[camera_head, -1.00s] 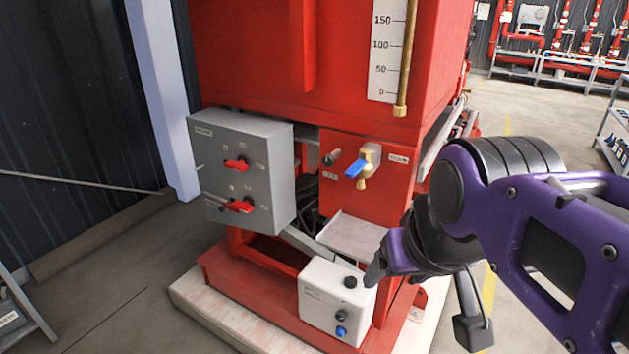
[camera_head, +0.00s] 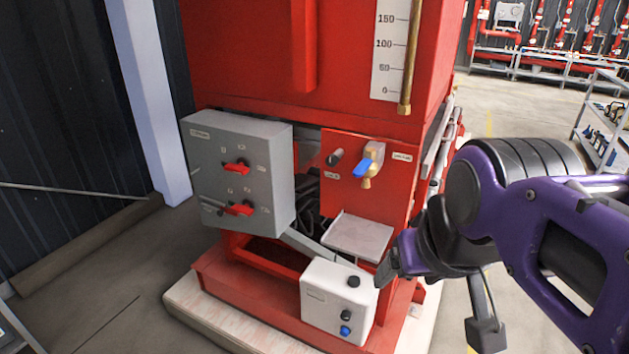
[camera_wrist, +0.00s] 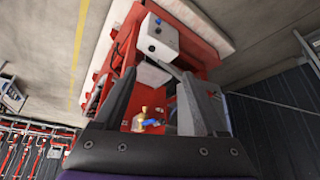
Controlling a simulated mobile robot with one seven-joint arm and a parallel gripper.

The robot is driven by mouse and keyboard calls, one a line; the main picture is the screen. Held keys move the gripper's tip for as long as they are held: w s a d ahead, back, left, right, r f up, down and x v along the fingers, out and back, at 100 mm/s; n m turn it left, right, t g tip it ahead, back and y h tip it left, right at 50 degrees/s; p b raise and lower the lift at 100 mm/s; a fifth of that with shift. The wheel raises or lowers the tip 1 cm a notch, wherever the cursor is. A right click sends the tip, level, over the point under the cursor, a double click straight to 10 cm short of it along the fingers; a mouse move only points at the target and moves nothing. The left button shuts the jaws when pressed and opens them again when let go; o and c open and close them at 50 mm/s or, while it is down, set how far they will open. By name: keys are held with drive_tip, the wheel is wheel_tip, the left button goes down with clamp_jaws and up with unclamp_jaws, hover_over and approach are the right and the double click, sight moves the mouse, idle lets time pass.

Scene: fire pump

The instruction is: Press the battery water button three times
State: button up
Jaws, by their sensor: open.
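My gripper (camera_head: 386,268) is just right of the box, apart from the buttons. In the wrist view my gripper (camera_wrist: 157,73) has its two fingers spread with nothing between them, and the white box (camera_wrist: 165,38) shows beyond the fingertips.
A grey control box (camera_head: 245,195) with red switches hangs to the left. A blue-handled valve (camera_head: 364,168) and a small metal shelf (camera_head: 357,238) sit above the white box. The red frame stands on a pale base (camera_head: 215,320). The floor in front is open.

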drive_tip(key=shift+a, duration=0.2)
